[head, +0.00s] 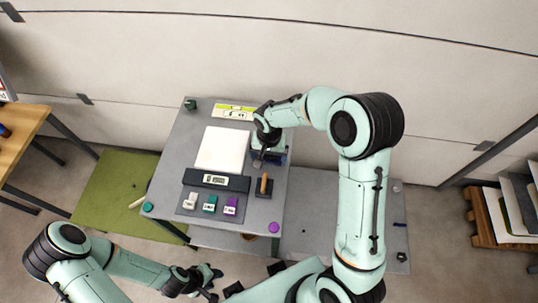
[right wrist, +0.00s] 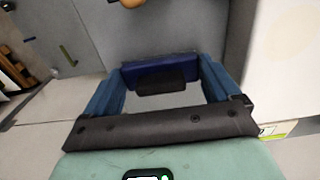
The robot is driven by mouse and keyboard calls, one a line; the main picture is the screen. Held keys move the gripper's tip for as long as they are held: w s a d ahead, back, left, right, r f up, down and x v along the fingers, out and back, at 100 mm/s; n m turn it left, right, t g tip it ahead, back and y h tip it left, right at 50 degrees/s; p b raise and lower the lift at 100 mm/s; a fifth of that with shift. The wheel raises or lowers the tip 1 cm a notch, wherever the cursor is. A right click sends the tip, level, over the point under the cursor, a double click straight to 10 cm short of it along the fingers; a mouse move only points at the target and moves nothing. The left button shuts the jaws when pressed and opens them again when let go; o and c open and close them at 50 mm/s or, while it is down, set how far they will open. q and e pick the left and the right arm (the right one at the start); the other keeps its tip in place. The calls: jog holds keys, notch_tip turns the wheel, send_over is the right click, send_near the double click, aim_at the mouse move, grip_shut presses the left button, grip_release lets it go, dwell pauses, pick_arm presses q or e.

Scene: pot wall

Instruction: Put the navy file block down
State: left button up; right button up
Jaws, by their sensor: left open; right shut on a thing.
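The navy file block (right wrist: 160,70) sits between the blue fingers of my right gripper (right wrist: 162,88) in the right wrist view. A black part shows on its near side. In the head view my right gripper (head: 270,156) is over the back right part of the grey table (head: 184,140), and it mostly hides the block. I cannot tell whether the block touches the tabletop. My left gripper (head: 208,284) is open and empty, in front of the table and apart from it.
A white slab (head: 222,149) lies left of my right gripper. A wooden-handled tool (head: 264,185) stands just in front of it. A dark scale-like device (head: 216,181) and white, teal and purple blocks (head: 210,204) are nearer the front. A yellow-green strip (head: 234,112) lies at the back.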

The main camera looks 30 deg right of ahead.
jog(key=shift+f, duration=0.15)
jog(key=o, duration=0.7)
notch_tip(320, 180, up, 12)
jog(key=shift+r+p, duration=0.15)
jog(key=shift+p, duration=0.25)
